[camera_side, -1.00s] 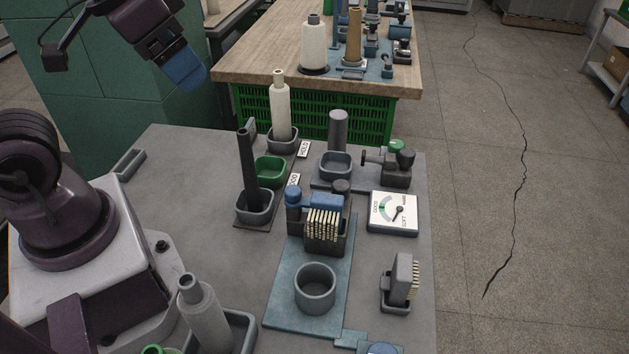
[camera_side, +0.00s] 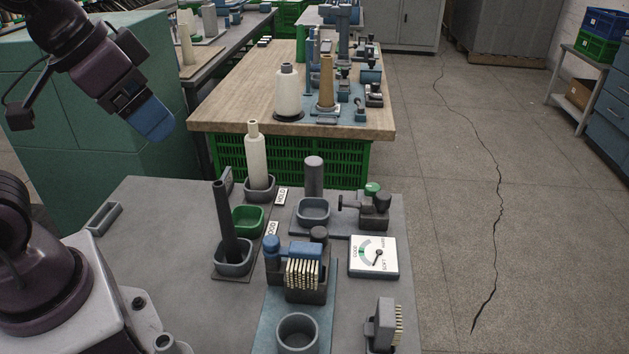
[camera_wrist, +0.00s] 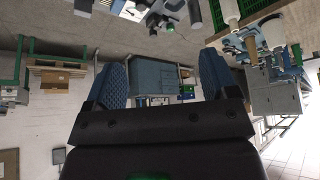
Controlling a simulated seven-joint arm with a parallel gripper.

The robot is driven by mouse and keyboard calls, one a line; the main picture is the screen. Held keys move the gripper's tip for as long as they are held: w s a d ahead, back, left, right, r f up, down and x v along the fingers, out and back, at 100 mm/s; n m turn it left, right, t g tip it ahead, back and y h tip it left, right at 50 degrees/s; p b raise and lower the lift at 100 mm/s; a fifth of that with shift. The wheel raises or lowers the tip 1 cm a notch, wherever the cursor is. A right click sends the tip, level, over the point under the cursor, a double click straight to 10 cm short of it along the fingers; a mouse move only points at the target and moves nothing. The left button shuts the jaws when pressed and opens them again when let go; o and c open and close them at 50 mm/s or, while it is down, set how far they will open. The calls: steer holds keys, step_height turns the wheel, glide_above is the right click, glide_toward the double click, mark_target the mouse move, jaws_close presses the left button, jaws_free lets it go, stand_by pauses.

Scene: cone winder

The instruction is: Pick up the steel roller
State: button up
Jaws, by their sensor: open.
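A smooth grey cylinder (camera_side: 314,176), which looks like the steel roller, stands upright behind a small grey tray (camera_side: 313,211) on the near grey table. My gripper (camera_side: 155,122) is high at the upper left of the side view, well apart from the cylinder. In the wrist view my gripper (camera_wrist: 162,62) has its two blue-padded fingers spread with nothing between them. I cannot make out the cylinder for certain in the wrist view.
A cream cone (camera_side: 256,160) and a dark rod (camera_side: 224,222) stand in holders left of the cylinder. A green tray (camera_side: 248,220), a clamp-like fixture (camera_side: 372,203), a dial gauge (camera_side: 373,257) and a blue-topped block (camera_side: 298,250) are close by.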

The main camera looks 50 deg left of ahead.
steer(key=n+g+y, duration=0.2)
steer(key=n+y, duration=0.1)
steer(key=n, duration=0.6)
glide_toward(314, 161)
steer(key=x, duration=1.2)
steer(key=shift+a+f, duration=0.1)
steer(key=shift+f, duration=0.15)
